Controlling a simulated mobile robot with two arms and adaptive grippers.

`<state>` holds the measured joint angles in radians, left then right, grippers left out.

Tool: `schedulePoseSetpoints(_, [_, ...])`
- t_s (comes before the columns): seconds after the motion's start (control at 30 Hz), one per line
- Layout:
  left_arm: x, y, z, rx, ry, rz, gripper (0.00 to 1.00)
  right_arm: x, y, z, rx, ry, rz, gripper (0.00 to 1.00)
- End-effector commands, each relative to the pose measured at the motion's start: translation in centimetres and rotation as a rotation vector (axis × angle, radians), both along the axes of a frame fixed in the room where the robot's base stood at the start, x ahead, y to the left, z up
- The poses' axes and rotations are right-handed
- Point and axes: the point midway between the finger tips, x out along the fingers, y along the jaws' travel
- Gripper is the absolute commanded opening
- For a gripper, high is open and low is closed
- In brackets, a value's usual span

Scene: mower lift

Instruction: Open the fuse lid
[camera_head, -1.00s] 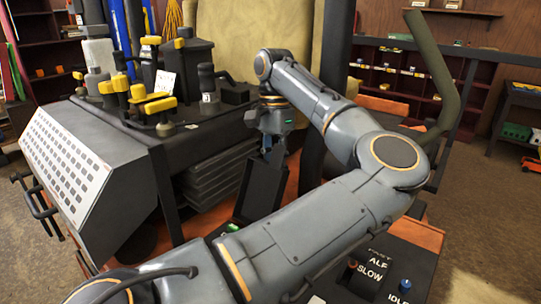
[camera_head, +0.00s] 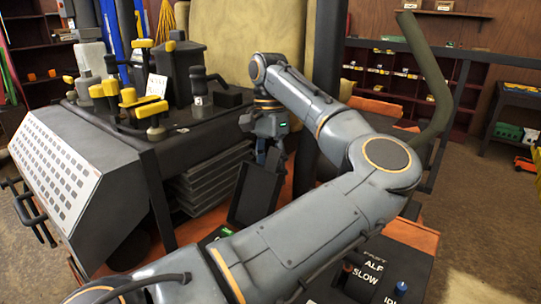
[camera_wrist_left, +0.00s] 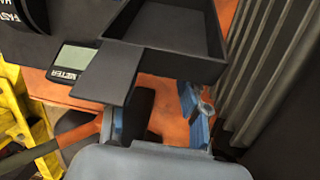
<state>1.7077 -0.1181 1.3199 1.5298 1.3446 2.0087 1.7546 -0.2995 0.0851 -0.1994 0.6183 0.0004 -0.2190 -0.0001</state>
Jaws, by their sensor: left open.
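The black fuse lid (camera_head: 256,192) stands raised and tilted beyond my left forearm in the head view. In the left wrist view, the lid (camera_wrist_left: 178,32) shows as a shallow hollow tray shape with a flat black tab (camera_wrist_left: 106,72) at its near side. My left gripper (camera_head: 268,152) is at the lid's upper edge in the head view. Its blue fingers (camera_wrist_left: 160,118) are apart in the left wrist view, below the lid and tab with nothing clearly between them. Whether a finger touches the lid cannot be told. My right gripper is not in view.
A METER display (camera_wrist_left: 72,61) is beside the tab. A panel with a SLOW marking (camera_head: 365,276) and a blue-topped knob (camera_head: 401,288) lies at the front right. A black console (camera_head: 120,150) with yellow-topped levers (camera_head: 150,108) stands on the left. A dark upright post (camera_head: 329,80) rises behind my arm.

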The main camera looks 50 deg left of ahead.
Motion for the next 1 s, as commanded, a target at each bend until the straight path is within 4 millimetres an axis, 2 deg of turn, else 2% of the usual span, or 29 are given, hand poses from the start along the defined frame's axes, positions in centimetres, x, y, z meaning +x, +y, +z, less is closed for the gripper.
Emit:
schedulePoseSetpoints(0.17, [0.4, 0.4, 2.4, 0.0, -0.005, -0.002, 0.45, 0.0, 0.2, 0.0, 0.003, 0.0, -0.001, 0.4])
schedulePoseSetpoints(0.5, [1.2, 1.6, 9.2, -0.001, -0.005, -0.004, 0.45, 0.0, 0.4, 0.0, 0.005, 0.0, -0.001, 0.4])
schedulePoseSetpoints(0.7, [1.5, 1.9, 11.0, -0.002, 0.0, -0.004, 0.45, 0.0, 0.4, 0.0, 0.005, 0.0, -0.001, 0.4])
schedulePoseSetpoints(1.0, [1.5, 2.0, 11.5, 0.0, 0.001, -0.002, 0.45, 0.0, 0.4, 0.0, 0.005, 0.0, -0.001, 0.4])
